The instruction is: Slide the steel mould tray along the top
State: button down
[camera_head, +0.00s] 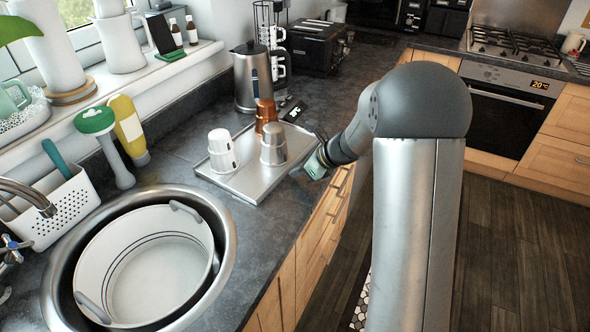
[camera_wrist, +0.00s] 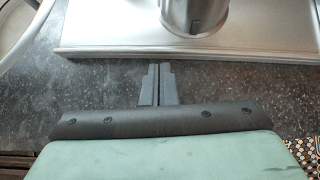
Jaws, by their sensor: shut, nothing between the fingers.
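The steel mould tray (camera_head: 236,185) lies flat on the dark worktop, to the right of the round sink. A white cup (camera_head: 222,152), a copper-coloured cup (camera_head: 265,114) and a steel cup (camera_head: 273,146) stand on it. In the wrist view, the near edge of the tray (camera_wrist: 110,52) runs across the top, with the base of a metal cup (camera_wrist: 195,14) on it. My gripper (camera_wrist: 158,68) is shut and empty, its fingertips close to that edge. I cannot tell whether they touch it. In the head view, my arm partly hides the gripper at the tray's right side.
The round sink (camera_head: 230,236) holds a white basin (camera_head: 150,270). A kettle (camera_head: 252,78), a small black device with a display (camera_head: 293,110) and a toaster (camera_head: 318,47) stand beyond the tray. Bare worktop (camera_head: 240,222) lies between tray and sink.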

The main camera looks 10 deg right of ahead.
jog(key=s+d, duration=0.1)
jog(key=s+d+r, duration=0.1)
jog(key=d, duration=0.1)
jog(key=shift+s, duration=0.1)
jog(key=v, duration=0.9)
jog(key=s+a+f+n+g+h, duration=0.1)
jog(key=s+a+n+g+h, duration=0.1)
jog(key=s+n, duration=1)
jog(key=s+a+f+n+g+h, duration=0.2)
jog(key=s+a+n+g+h, duration=0.1)
jog(key=s+n, duration=1)
jog(key=s+a+h, duration=0.1)
jog(key=s+h, duration=0.1)
jog(key=shift+s+a+b, duration=0.3)
jog(key=shift+a, duration=0.1)
jog(key=shift+f, duration=0.1)
